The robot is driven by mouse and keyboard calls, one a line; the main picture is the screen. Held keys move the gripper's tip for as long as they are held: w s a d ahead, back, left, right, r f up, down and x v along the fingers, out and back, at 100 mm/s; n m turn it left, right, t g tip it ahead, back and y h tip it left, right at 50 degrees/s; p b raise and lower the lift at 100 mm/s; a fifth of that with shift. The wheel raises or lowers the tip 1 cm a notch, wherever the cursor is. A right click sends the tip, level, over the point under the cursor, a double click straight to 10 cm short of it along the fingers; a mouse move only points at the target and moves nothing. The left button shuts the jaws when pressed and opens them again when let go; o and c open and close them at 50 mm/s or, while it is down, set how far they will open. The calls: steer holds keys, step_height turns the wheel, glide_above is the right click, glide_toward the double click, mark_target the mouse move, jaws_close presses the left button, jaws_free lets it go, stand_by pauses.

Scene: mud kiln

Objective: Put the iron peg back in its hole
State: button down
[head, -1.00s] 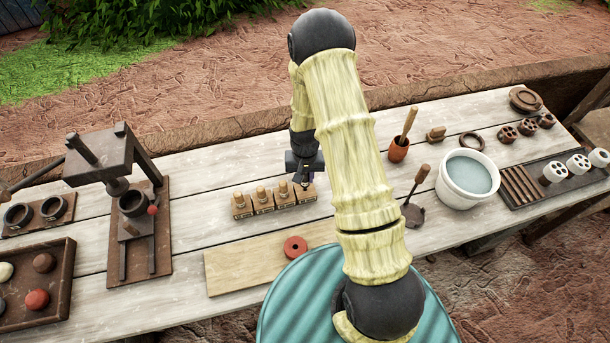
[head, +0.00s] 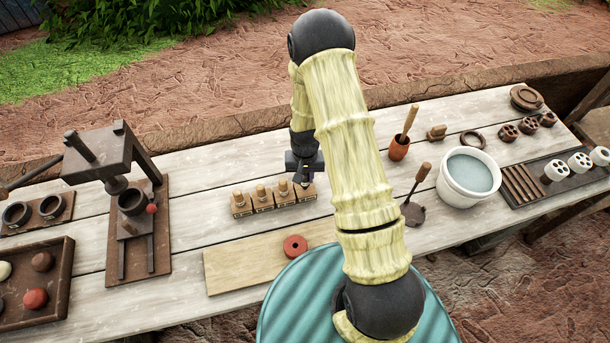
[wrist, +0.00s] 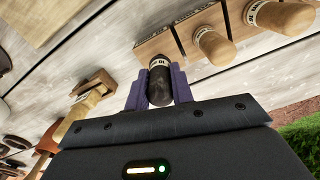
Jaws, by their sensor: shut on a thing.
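The iron peg (wrist: 160,82) is dark with a pale lettered band, and shows in the wrist view between the purple fingers of my gripper (wrist: 161,88). My gripper is shut on it. Its far end is at the end block (wrist: 150,47) of a row of wooden blocks; I cannot tell how deep it sits in a hole. In the head view my gripper (head: 305,182) is over the right end of the row, and the peg is mostly hidden. The neighbouring blocks (head: 262,203) hold pale wooden pegs (wrist: 214,46) with lettered bands.
A pale board (head: 235,270) with a red ring (head: 295,246) lies in front of the row. A dark press (head: 140,215) stands left. To the right are a brown cup (head: 398,150), a trowel-like tool (head: 414,212) and a white bucket (head: 447,190) of water.

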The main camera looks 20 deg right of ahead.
steer(key=shift+f+b, duration=0.95)
steer(key=shift+f, duration=0.3)
stand_by(1.3)
steer(key=c, duration=1.1)
jaws_free()
steer(key=shift+r, duration=0.15)
step_height(320, 180, up, 17)
steer(key=b, duration=0.2)
steer(key=shift+r+b, duration=0.1)
steer(key=shift+b, duration=0.25)
steer(key=s+r+n+t, duration=0.1)
steer(key=s+r, duration=0.1)
steer(key=s, duration=0.2)
steer(key=s+r+n, duration=0.1)
steer(key=s+r, duration=0.1)
steer(key=s, duration=0.3)
steer(key=s+r+n+t, duration=0.1)
steer(key=s+r, duration=0.1)
steer(key=s, duration=0.3)
steer(key=shift+t, duration=0.3)
